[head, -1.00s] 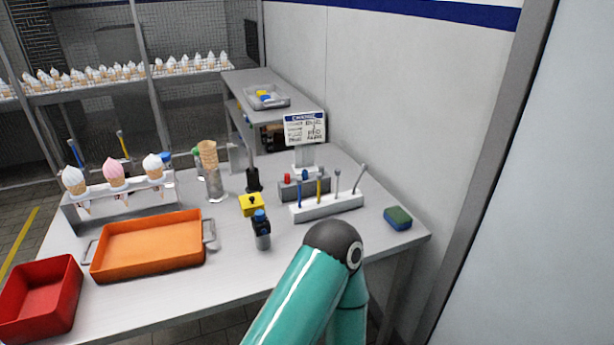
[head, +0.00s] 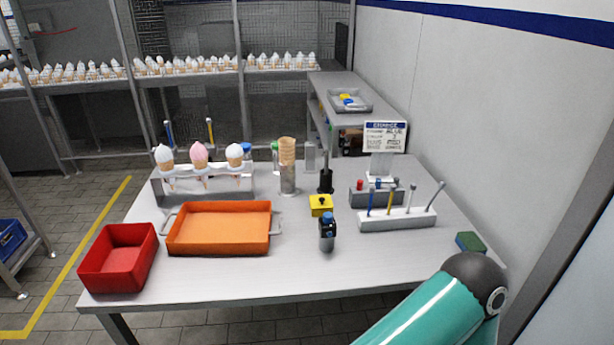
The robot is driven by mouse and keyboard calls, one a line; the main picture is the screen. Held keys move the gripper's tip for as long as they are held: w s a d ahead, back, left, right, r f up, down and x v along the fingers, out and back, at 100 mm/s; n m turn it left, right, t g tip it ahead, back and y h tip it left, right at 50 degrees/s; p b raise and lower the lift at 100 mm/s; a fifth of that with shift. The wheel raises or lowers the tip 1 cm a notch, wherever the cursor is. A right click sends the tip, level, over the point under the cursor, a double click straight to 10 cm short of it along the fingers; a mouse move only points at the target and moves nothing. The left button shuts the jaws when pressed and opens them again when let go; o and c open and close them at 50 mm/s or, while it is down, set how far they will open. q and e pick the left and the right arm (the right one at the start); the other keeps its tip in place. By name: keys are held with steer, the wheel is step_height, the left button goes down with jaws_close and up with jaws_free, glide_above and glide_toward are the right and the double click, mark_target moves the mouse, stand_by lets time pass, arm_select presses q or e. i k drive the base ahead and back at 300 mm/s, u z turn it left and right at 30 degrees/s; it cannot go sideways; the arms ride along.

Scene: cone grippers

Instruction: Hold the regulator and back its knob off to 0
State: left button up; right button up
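A small dark grey regulator (head: 327,238) with a blue knob (head: 327,217) on top stands upright near the front middle of the table. The knob's setting is too small to read. No gripper touches the regulator. One of my teal arms (head: 432,318) enters at the bottom right, but its gripper is outside the picture. My other arm and its gripper are also out of view.
The metal table (head: 290,282) has bare room in front of the regulator. A yellow block (head: 321,207) stands just behind it. An orange tray (head: 218,247) and red bin (head: 119,258) are left. A white tool holder (head: 398,220), sign (head: 385,137) and sponge (head: 470,242) are right.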

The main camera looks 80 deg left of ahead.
mark_target(327, 217)
steer(key=u, duration=0.05)
steer(key=k, duration=1)
steer(key=u, duration=1.1)
steer(key=k, duration=0.3)
steer(key=u, duration=0.5)
steer(key=i, duration=0.5)
steer(key=z, duration=0.1)
steer(key=k, duration=0.55)
steer(key=u, duration=0.2)
steer(key=i, duration=0.55)
steer(key=z, duration=0.1)
